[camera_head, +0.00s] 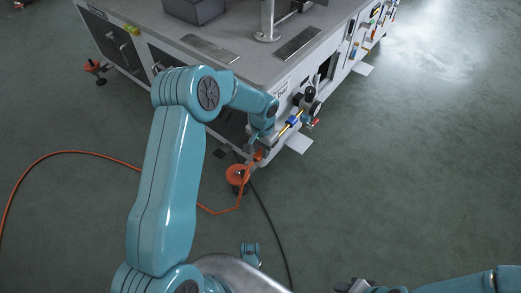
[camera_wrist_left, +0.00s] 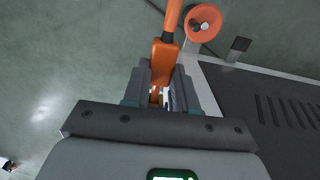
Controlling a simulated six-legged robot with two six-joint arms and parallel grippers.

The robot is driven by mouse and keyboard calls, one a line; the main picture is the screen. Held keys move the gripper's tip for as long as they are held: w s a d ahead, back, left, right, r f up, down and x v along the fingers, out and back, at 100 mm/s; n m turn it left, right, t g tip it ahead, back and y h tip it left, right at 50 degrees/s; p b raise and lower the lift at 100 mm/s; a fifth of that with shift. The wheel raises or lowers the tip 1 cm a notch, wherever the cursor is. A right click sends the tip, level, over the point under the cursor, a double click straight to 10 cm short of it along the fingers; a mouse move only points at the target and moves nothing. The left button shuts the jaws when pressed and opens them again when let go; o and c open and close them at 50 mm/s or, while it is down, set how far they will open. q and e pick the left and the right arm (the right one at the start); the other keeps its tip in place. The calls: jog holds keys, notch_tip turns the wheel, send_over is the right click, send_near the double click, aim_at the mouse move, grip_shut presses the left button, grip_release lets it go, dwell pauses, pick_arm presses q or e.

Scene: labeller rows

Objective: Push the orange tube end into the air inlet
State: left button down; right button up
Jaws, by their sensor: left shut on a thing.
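My left gripper (camera_head: 262,143) is at the near corner of the grey machine, low beside its side panel. In the left wrist view its fingers (camera_wrist_left: 160,88) are shut on the orange tube end (camera_wrist_left: 164,52), which lies between them. The orange tube (camera_head: 72,152) runs from the gripper down to the floor and loops off to the left. Fittings with a blue part (camera_head: 292,121) and a yellow part show on the machine just beyond the gripper. I cannot tell which opening is the air inlet. My right gripper (camera_head: 355,286) is partly cut off at the bottom edge.
The machine's grey top (camera_head: 225,35) fills the upper middle. An orange machine foot (camera_head: 237,174) stands just below the left gripper and also shows in the wrist view (camera_wrist_left: 202,22). A black cable (camera_head: 272,225) lies on the floor. The green floor at right is clear.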

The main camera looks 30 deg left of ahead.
pick_arm(q)
jog(key=shift+w+d, duration=0.1)
jog(key=shift+w, duration=0.25)
jog(key=c, duration=0.8)
grip_release()
notch_tip(320, 180, up, 16)
jog(key=p, duration=0.5)
jog(key=shift+r, duration=0.2)
